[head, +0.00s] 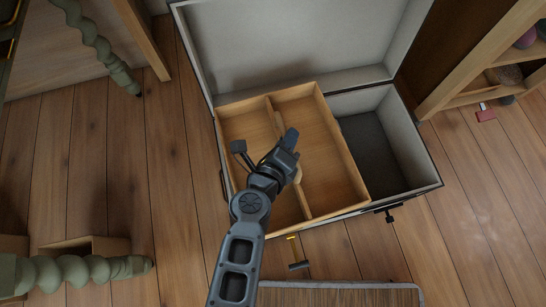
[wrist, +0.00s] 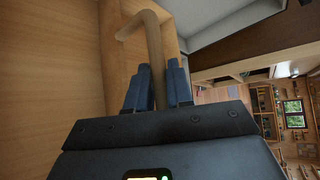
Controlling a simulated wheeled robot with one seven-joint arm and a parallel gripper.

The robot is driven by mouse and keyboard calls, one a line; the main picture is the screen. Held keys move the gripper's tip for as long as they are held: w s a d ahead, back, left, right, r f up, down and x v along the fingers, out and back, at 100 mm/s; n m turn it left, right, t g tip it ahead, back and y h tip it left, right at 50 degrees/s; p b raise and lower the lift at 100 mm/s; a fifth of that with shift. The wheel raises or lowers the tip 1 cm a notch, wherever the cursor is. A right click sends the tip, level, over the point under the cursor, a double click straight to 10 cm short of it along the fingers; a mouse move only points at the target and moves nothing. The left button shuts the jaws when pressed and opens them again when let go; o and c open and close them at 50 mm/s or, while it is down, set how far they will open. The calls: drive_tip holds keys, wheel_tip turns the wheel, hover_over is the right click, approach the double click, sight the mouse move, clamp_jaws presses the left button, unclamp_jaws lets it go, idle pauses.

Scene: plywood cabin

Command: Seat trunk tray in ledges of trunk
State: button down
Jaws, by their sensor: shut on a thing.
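The trunk (head: 408,145) stands open in the head view, its pale lining showing at the right and its lid raised at the back. The wooden trunk tray (head: 335,150), split lengthwise by a divider, lies over the left and middle of the trunk opening. The tray's front reaches over or near the trunk's front rim; I cannot tell whether it rests on anything. My gripper (head: 288,142) is over the tray's middle. In the wrist view my gripper (wrist: 158,88) is shut on the tray's curved wooden handle (wrist: 152,45). The ledges are not clearly visible.
The right part of the trunk is uncovered, with a dark floor (head: 375,150). A shelf unit (head: 470,75) stands at the right, near a small red object (head: 486,113). A mat (head: 340,295) lies in front. Green turned legs (head: 95,45) are at the left.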

wheel_tip(320, 180, down, 17)
drive_tip(key=w+a+b, duration=0.1)
drive_tip(key=a+b, duration=0.1)
drive_tip(key=b, duration=0.7)
drive_tip(key=shift+w+f+m+h+b, duration=0.2)
drive_tip(key=shift+w+m+h+b, duration=0.1)
drive_tip(key=shift+w+m+b, duration=0.1)
drive_tip(key=shift+f, duration=0.1)
drive_tip(key=c, duration=1)
unclamp_jaws()
drive_tip(key=p+v, duration=0.3)
drive_tip(key=v, duration=0.9)
drive_tip(key=shift+a+r, duration=0.1)
drive_tip(key=shift+r, duration=0.1)
